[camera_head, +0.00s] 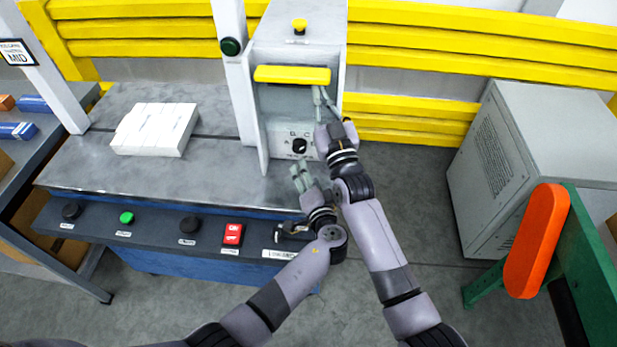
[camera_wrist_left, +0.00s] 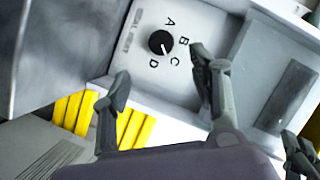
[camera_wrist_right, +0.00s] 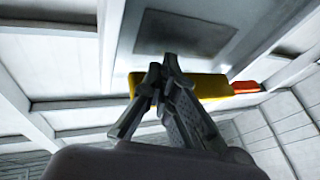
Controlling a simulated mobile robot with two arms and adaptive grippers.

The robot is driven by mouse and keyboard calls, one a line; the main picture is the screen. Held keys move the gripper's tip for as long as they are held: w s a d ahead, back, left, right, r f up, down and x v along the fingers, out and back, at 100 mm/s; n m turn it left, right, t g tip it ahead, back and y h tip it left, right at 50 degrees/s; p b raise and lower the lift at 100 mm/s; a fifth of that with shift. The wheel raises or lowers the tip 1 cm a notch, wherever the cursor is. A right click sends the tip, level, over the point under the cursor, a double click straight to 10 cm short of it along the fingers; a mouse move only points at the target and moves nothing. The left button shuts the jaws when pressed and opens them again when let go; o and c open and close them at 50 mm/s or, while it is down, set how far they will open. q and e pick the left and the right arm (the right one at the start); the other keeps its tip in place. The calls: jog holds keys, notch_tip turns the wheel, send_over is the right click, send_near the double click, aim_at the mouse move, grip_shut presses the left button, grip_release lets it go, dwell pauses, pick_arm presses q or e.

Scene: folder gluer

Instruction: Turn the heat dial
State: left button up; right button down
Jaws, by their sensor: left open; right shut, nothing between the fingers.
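The heat dial (camera_head: 300,145) is a round black knob on the white front panel, ringed by the letters A, B, C and D. In the left wrist view the dial (camera_wrist_left: 160,42) shows a light pointer mark on its C and D side; the exact setting is unclear. My left gripper (camera_head: 300,175) is open in front of and below the dial, apart from it. In its wrist view the fingers (camera_wrist_left: 160,68) are spread with the dial beyond the gap. My right gripper (camera_head: 322,95) is shut and empty, near the right end of the yellow bar; its fingertips also show in its wrist view (camera_wrist_right: 164,68).
A yellow bar (camera_head: 291,75) crosses the machine above the dial. A yellow-topped button (camera_head: 299,25) is on top. A white carton stack (camera_head: 155,129) lies on the metal table (camera_head: 90,165). A red switch (camera_head: 232,234) and several buttons line the front edge. A grey cabinet (camera_head: 490,165) stands right.

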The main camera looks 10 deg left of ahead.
aim_at(299, 150)
dwell(0.3)
pick_arm(q)
jog(key=a+n+h, duration=0.1)
jog(key=a+f+n+g+h, duration=0.1)
jog(key=n, duration=0.1)
jog(key=a+n, duration=0.2)
jog(key=shift+w+f+g+h, duration=0.1)
jog(key=shift+f+g+h, duration=0.25)
jog(key=shift+g+h, duration=0.05)
jog(key=shift+a+r+n+h, duration=0.2)
jog(key=shift+n+h, duration=0.3)
jog(key=shift+n, duration=0.2)
jog(key=shift+w+d+f+n+t+h, duration=0.1)
jog(key=shift+w+n+h, duration=0.45)
jog(key=shift+w, duration=1.3)
jog(key=shift+w+a+f+n+t+h, duration=0.1)
jog(key=shift+w+n+h, duration=0.45)
jog(key=shift+w, duration=1.3)
jog(key=shift+w+d+f+n+t+h, duration=0.1)
jog(key=shift+w+n+h, duration=0.4)
jog(key=shift+w, duration=1.35)
jog(key=shift+c, duration=0.5)
jog(key=shift+y, duration=0.3)
jog(key=c, duration=1)
